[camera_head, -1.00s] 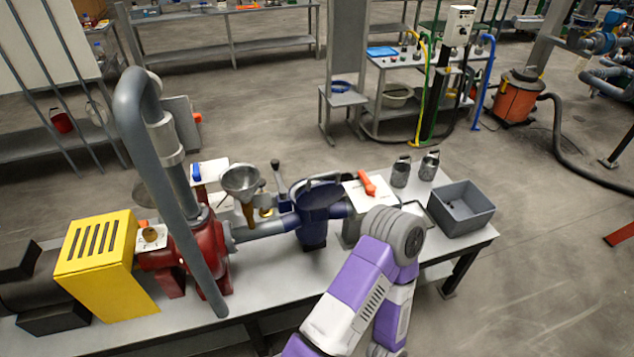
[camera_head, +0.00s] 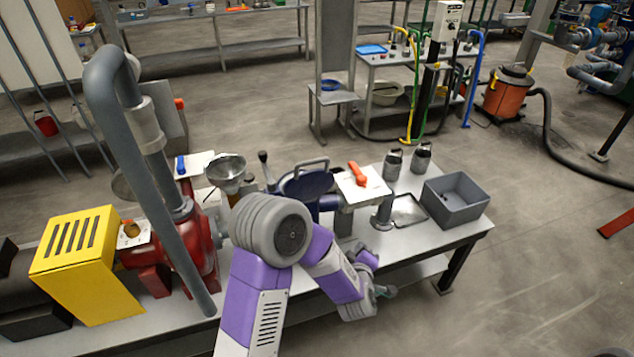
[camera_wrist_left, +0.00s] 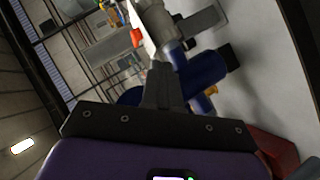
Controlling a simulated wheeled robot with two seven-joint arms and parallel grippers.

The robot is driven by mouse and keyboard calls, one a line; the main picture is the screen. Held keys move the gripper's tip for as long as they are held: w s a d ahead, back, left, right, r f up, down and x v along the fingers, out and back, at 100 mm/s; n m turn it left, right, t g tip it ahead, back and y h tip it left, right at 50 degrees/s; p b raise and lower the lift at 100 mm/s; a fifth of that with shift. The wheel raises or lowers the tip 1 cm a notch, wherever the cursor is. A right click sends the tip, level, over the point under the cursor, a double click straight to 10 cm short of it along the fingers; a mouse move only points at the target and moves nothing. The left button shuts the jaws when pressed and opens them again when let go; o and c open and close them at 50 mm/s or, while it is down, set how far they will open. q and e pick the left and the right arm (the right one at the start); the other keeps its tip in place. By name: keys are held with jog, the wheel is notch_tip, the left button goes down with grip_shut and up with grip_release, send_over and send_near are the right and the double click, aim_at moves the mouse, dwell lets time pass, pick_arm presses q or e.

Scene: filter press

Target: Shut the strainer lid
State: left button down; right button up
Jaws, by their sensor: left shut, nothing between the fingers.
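The strainer (camera_head: 325,203) is a dark blue body on the bench's pipe line, partly hidden behind my left arm in the head view. Its round dark blue lid (camera_head: 305,187) shows at the top with a grey arched handle (camera_head: 311,165); how far it stands open I cannot tell. The strainer's blue body also shows in the left wrist view (camera_wrist_left: 205,70), beyond the fingers. My left gripper (camera_head: 385,292) is low at the bench's front side, apart from the strainer. In the wrist view its fingers (camera_wrist_left: 162,75) are shut and empty. My right gripper is not in view.
An orange-handled valve on a white plate (camera_head: 364,184) stands right of the strainer. A metal funnel (camera_head: 226,172) and a red pump (camera_head: 190,250) stand left. Two metal canisters, a flat tray and a grey bin (camera_head: 456,205) occupy the right end of the bench (camera_head: 420,240).

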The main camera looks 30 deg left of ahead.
aim_at(321, 170)
pick_arm(q)
jog(key=s+a+r+n+y+b, duration=0.1)
jog(key=a+r+n+y, duration=0.2)
jog(key=r+n+y, duration=0.4)
jog(key=s+a+r+n+y+b, duration=0.25)
jog(key=r+n, duration=0.25)
jog(key=r, duration=0.4)
jog(key=shift+y, duration=0.25)
jog(key=p+x, duration=0.1)
jog(key=x, duration=1.3)
jog(key=shift+f, duration=0.1)
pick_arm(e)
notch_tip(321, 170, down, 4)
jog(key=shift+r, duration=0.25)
